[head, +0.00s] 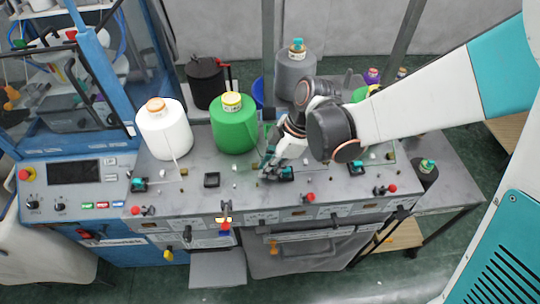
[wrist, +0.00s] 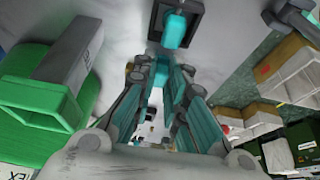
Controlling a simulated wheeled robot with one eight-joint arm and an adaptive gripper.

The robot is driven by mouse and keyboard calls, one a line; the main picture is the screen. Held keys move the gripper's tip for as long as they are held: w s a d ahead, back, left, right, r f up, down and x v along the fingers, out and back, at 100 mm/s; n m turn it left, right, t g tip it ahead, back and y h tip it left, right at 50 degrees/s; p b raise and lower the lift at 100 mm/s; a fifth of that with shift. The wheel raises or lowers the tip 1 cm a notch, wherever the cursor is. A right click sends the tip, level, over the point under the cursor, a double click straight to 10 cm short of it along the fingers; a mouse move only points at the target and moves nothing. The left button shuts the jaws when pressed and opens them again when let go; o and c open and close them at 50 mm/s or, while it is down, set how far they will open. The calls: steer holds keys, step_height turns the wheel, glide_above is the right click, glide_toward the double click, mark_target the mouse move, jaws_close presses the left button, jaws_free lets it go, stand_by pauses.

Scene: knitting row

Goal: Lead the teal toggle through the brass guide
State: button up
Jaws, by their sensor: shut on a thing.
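My gripper (head: 268,169) is low over the grey machine top, in front of the green cone. In the wrist view my gripper (wrist: 162,72) is shut on a small teal piece, the teal toggle (wrist: 163,68), held between its fingertips. In the head view the fingers largely hide the toggle. A dark holder with another teal piece (wrist: 175,27) lies just beyond the fingertips; it also shows in the head view (head: 286,173). Small brass-coloured pieces stand on the machine top, one near the white cone (head: 184,171). I cannot tell which is the guide; none shows clearly at the fingertips.
A white cone (head: 163,134), a green cone (head: 235,130) and a grey cone (head: 295,77) stand along the back. An empty dark holder (head: 212,180) is left of my gripper. Another holder with a teal piece (head: 138,184) is farther left. Red-knobbed levers line the front edge.

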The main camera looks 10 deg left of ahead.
steer(key=shift+f, duration=0.3)
steer(key=shift+s+a+r+b, duration=0.1)
steer(key=shift+s+a+b, duration=0.1)
steer(key=shift+a, duration=0.7)
steer(key=shift+s+a+f+b, duration=0.1)
steer(key=shift+s+a, duration=0.15)
steer(key=shift+a, duration=0.7)
steer(key=shift+s+a+r+b, duration=0.1)
steer(key=shift+s+a+b, duration=0.1)
steer(key=shift+a, duration=0.7)
